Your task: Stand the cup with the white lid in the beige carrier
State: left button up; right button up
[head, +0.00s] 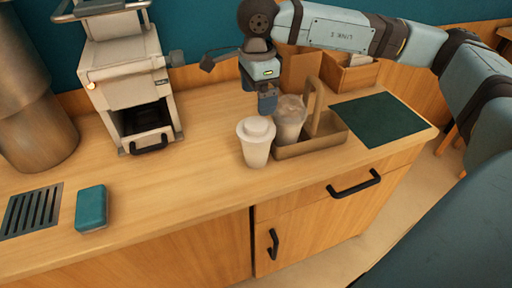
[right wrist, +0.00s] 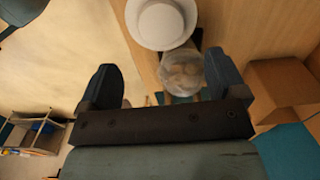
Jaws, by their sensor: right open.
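The cup with the white lid (head: 256,148) stands upright on the counter, just left of the beige carrier (head: 318,144) and outside it. Its lid (right wrist: 160,22) shows at the top of the right wrist view. A clear cup (head: 289,122) stands in the carrier's left part; it also shows in the right wrist view (right wrist: 182,74). My right gripper (head: 267,102) is open and empty, pointing down behind the white-lidded cup and near the clear cup. In the right wrist view its fingers (right wrist: 165,86) are wide apart. My left gripper is not in view.
A dark green mat (head: 378,119) lies right of the carrier. A wooden box (head: 350,75) stands behind it. A coffee grinder (head: 128,85) stands at the back left, with a teal block (head: 91,208) and a drain grate (head: 32,210) in front. The counter's middle left is clear.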

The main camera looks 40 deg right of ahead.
aim_at(256, 123)
jog(key=shift+w+a+f, duration=0.1)
jog(key=shift+w+f, duration=0.05)
jog(key=shift+f, duration=3.45)
grip_shut()
jog(key=shift+r, duration=0.1)
